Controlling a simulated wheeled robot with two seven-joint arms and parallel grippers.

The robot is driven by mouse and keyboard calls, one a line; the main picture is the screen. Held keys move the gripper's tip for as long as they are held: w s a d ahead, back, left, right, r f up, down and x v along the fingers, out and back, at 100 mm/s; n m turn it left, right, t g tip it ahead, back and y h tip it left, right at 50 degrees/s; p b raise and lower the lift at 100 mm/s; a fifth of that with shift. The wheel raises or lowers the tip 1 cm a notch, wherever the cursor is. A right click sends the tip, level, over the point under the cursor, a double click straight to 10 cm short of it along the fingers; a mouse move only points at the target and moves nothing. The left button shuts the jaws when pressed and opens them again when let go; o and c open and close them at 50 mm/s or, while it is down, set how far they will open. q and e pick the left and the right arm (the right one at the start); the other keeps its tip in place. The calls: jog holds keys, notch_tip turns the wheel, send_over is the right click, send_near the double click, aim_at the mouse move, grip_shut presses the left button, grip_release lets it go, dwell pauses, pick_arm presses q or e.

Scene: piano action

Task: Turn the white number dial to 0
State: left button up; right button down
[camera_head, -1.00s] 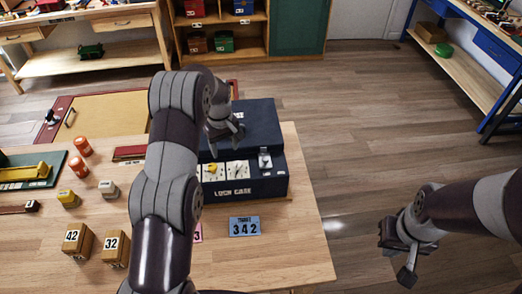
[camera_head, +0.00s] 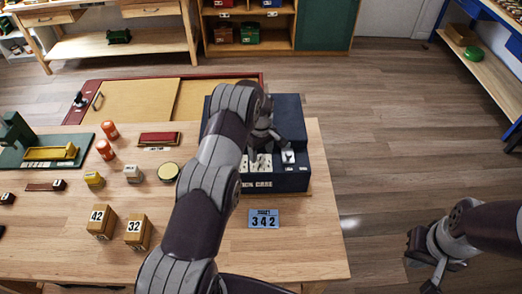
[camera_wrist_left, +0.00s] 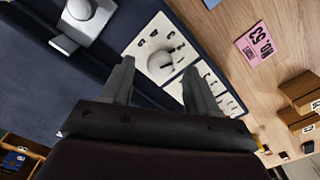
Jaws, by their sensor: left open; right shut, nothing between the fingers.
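The dark blue lock case (camera_head: 290,183) stands on the wooden table, with white dial plates along its front ledge. In the left wrist view a white round dial (camera_wrist_left: 161,66) sits on a white plate (camera_wrist_left: 150,42) with dark marks around it; I cannot read its setting. My left gripper (camera_head: 262,148) is just above the plates. In the left wrist view its open fingers (camera_wrist_left: 158,74) point at the dial, one on each side, with nothing held. A second plate (camera_wrist_left: 221,95) is partly hidden by a finger. My right gripper (camera_head: 430,262) is shut and empty, off the table's right side.
A silver switch (camera_head: 289,157) is at the ledge's right end. A blue 342 card (camera_head: 264,219) lies before the case; a pink card (camera_wrist_left: 262,45) shows in the wrist view. Wooden blocks 42 (camera_head: 101,222) and 32 (camera_head: 138,232) stand left.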

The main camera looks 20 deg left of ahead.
pick_arm(q)
jog(key=shift+f, duration=0.85)
jog(key=c, duration=1)
jog(key=shift+f+m+b, duration=0.2)
jog(key=shift+m+b, duration=0.4)
jog(key=shift+b, duration=0.3)
jog(key=shift+c, duration=0.2)
jog(key=m+b, duration=0.8)
jog(key=m, duration=0.1)
jog(key=shift+r+m, duration=0.1)
jog(key=shift+m, duration=0.2)
jog(key=m+b, duration=0.1)
jog(key=m, duration=0.4)
jog(key=shift+r+b, duration=0.15)
jog(key=shift+b, duration=0.15)
jog(key=o, duration=1)
